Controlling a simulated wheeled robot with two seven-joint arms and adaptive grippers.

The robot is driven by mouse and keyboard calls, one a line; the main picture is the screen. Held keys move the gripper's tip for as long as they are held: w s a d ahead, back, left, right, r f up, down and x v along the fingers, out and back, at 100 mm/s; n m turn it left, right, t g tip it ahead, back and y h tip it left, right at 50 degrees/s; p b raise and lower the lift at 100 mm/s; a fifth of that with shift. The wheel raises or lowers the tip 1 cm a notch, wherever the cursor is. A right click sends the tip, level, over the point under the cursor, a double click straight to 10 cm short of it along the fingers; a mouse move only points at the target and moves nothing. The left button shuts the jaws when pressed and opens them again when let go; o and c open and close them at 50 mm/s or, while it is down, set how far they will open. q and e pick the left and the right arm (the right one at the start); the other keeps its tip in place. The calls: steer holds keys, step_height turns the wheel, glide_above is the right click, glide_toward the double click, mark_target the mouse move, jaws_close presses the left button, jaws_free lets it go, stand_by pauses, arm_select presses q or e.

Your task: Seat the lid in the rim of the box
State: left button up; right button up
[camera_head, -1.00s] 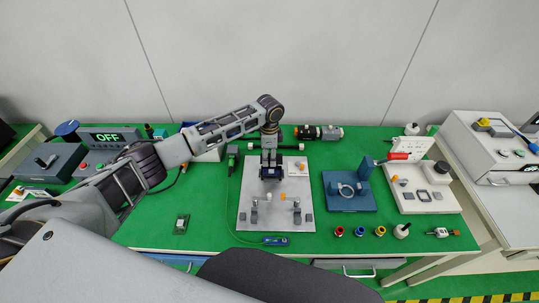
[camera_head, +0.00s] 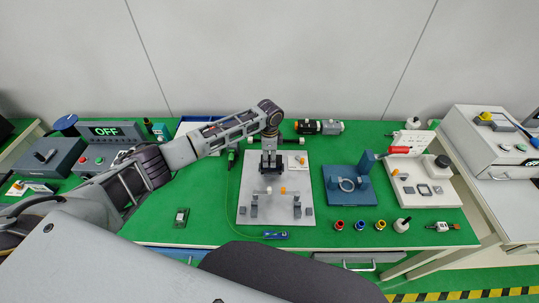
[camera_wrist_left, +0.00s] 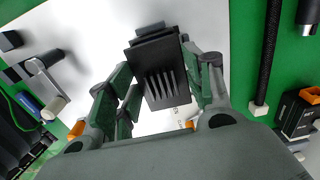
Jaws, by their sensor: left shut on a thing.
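My left gripper (camera_head: 269,168) is over the back half of a light grey plate (camera_head: 245,190) in the head view. In the left wrist view the gripper (camera_wrist_left: 158,90) is shut on a black ribbed part (camera_wrist_left: 162,85), which looks like the lid. Its slotted face is toward the camera. A narrower dark piece (camera_wrist_left: 155,35) shows at its far end; I cannot tell whether it belongs to the same part. I cannot make out the box separately from the held part and the fingers, nor whether the part touches anything. My right gripper is not in view.
Two clamps, left (camera_head: 254,207) and right (camera_head: 297,207), stand on the plate's front half. A blue fixture (camera_head: 352,199) and a white board (camera_head: 440,200) stand to the right. A screwdriver (camera_head: 275,235) lies in front.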

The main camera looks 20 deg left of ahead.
arm_select(q)
steer(key=shift+f, duration=0.55)
stand_by(0.4)
steer(key=shift+p, duration=0.3)
stand_by(0.9)
steer(key=shift+p, duration=0.35)
steer(key=shift+p, duration=0.45)
stand_by(0.9)
steer(key=shift+f+b, duration=0.35)
steer(key=shift+f, duration=0.55)
stand_by(0.7)
steer(key=o, duration=1.1)
